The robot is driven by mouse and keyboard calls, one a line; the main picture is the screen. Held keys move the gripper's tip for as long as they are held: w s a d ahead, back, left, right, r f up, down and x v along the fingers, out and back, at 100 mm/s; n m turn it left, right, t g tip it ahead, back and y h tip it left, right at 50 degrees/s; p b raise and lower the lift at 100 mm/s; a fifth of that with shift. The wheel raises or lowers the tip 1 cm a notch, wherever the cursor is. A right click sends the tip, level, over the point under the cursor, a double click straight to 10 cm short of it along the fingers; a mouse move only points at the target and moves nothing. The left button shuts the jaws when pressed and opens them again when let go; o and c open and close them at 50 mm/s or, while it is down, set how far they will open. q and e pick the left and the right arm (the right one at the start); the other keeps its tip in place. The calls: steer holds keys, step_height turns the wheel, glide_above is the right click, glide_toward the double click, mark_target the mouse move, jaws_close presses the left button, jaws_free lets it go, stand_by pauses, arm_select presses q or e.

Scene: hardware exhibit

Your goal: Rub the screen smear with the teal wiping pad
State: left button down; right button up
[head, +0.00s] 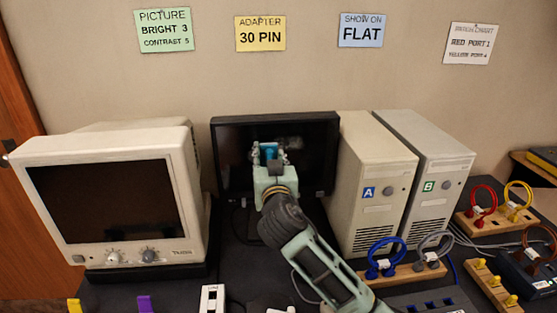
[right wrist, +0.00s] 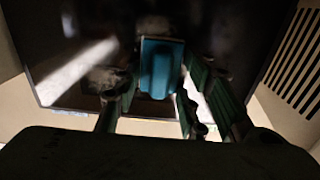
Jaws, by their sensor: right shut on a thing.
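The flat black monitor (head: 230,160) stands upright at the back middle. My right gripper (head: 270,154) is in front of its screen, shut on the teal wiping pad (head: 268,147). In the right wrist view the teal pad (right wrist: 160,66) sits between the fingers, against or very close to the screen; contact is not certain. A greyish smear (head: 291,143) shows on the screen just right of the pad in the head view. In the right wrist view a cloudy patch (right wrist: 104,78) lies just left of the pad. My right arm hides the lower middle of the monitor. My left gripper is out of view.
A beige CRT monitor (head: 110,200) stands left of the flat monitor. Beige computer towers A (head: 372,195) and B (head: 432,180) stand close on its right. Coloured cable loops on wooden blocks (head: 405,273) lie at the front right. Note cards hang on the wall.

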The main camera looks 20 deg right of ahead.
mark_target(306, 144)
steer(key=shift+w+a+b, duration=0.25)
steer(key=shift+a, duration=0.6)
steer(key=shift+w+a+b, duration=0.2)
steer(key=shift+a, duration=0.6)
steer(key=shift+w+a+b, duration=0.25)
steer(key=shift+a, duration=0.6)
steer(key=shift+r+p, duration=0.75)
steer(key=shift+r, duration=0.25)
steer(key=shift+s+d+p, duration=0.2)
steer(key=shift+s+d, duration=0.1)
steer(key=shift+d, duration=0.7)
steer(key=shift+s+d+p, duration=0.2)
steer(key=shift+s+d, duration=0.05)
steer(key=shift+d, duration=0.75)
steer(key=shift+s+d+p, duration=0.4)
steer(key=shift+d+p, duration=0.05)
steer(key=shift+d, duration=0.95)
steer(key=shift+s+d+p, duration=0.4)
steer(key=shift+d, duration=1)
steer(key=shift+s+d+p, duration=0.4)
steer(key=shift+d+p, duration=0.05)
steer(key=shift+d, duration=0.95)
steer(key=shift+s+d+f+p, duration=0.1)
steer(key=shift+s+d+p, duration=0.1)
steer(key=shift+d, duration=0.45)
steer(key=shift+s+d+p, duration=0.1)
steer(key=shift+s+d, duration=0.1)
steer(key=shift+d, duration=0.4)
